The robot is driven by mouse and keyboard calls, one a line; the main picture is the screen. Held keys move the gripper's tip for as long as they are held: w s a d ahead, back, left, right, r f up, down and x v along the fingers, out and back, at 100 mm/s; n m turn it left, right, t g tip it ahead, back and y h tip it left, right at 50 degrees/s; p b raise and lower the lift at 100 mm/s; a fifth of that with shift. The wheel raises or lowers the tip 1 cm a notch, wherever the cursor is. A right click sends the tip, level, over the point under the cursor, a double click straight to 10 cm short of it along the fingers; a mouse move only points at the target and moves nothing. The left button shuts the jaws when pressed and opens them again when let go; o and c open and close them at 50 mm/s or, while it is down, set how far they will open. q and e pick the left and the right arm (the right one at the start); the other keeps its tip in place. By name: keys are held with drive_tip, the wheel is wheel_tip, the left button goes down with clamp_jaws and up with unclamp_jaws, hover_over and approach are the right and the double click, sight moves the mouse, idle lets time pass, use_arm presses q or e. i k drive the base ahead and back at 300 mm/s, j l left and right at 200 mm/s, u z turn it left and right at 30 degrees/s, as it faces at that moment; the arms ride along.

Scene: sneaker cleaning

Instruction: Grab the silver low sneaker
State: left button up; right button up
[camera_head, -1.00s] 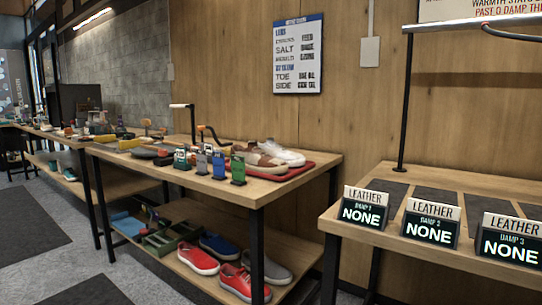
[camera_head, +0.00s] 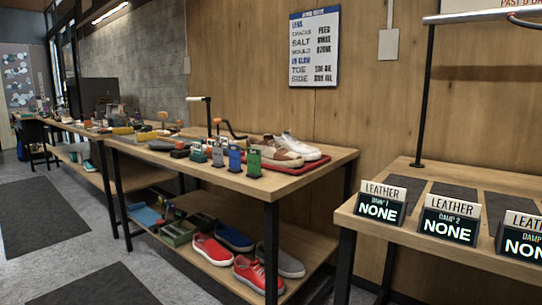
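A grey low sneaker (camera_head: 285,264) sits on the lower shelf of the near workbench, at its right end, partly hidden behind a red sneaker (camera_head: 257,274). It may be the silver one, but I cannot tell for sure. A white sneaker (camera_head: 299,146) and a brown-and-white sneaker (camera_head: 273,152) lie on the red tray (camera_head: 309,166) on the benchtop. Neither of my grippers is in view.
Another red sneaker (camera_head: 212,249) and a blue one (camera_head: 234,237) share the lower shelf (camera_head: 308,246). Black bench legs (camera_head: 271,245) stand at the front. A bench with several "LEATHER" signs (camera_head: 449,220) is at right. Open floor (camera_head: 75,226) with dark mats lies at left.

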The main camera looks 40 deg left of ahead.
sight(309, 154)
drive_tip(key=i+j+u, duration=0.1)
drive_tip(key=u, duration=1)
drive_tip(key=i+j, duration=0.05)
